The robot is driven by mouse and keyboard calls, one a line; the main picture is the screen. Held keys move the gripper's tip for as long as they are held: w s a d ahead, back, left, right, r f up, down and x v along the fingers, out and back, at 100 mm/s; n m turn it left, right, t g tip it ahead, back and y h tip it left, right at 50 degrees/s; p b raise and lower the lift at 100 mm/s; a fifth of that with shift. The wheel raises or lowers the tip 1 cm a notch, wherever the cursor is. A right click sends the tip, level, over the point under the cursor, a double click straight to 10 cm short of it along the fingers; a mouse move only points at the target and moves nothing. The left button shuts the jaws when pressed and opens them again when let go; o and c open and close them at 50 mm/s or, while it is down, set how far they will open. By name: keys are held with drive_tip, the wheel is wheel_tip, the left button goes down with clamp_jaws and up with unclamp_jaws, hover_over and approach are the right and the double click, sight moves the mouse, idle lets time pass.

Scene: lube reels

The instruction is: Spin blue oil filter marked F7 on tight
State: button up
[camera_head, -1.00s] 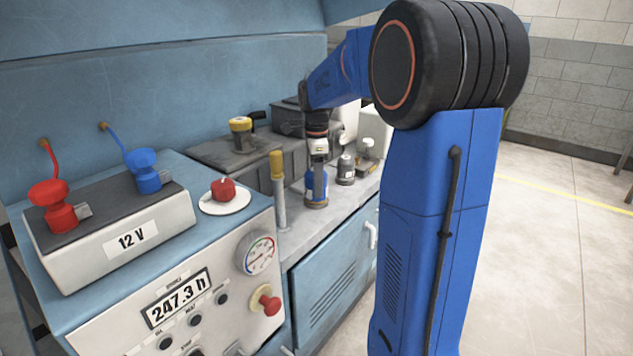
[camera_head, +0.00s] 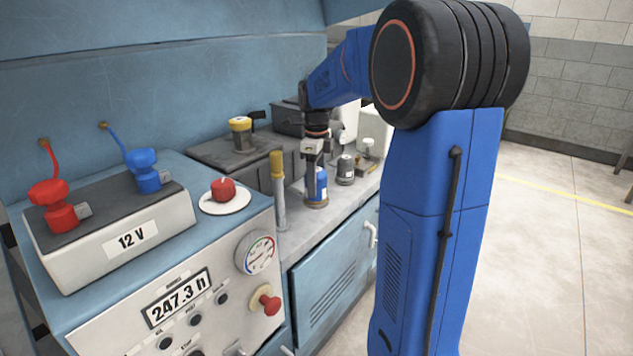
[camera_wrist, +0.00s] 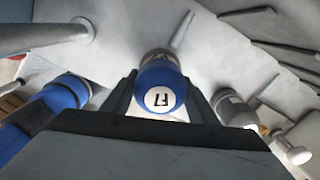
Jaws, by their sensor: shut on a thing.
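The blue oil filter (camera_head: 318,186) stands upright on a brass-coloured base on the grey bench ledge. In the wrist view the filter (camera_wrist: 160,75) shows its round white F7 label, upside down, facing the camera. My gripper (camera_head: 316,172) points straight down over the filter. In the wrist view my gripper (camera_wrist: 160,98) has one finger on each side of the filter and is shut on it. The thread under the filter is hidden.
A grey canister (camera_head: 345,170) stands close to the right of the filter. A yellow-topped dipstick (camera_head: 278,190) rises to its left. Another blue cylinder (camera_wrist: 62,95) lies left in the wrist view. A yellow-capped filler (camera_head: 241,133) sits behind.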

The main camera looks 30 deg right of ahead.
drive_tip(key=m, duration=0.5)
idle(0.3)
drive_tip(key=o, duration=1.4)
drive_tip(key=shift+c, duration=0.2)
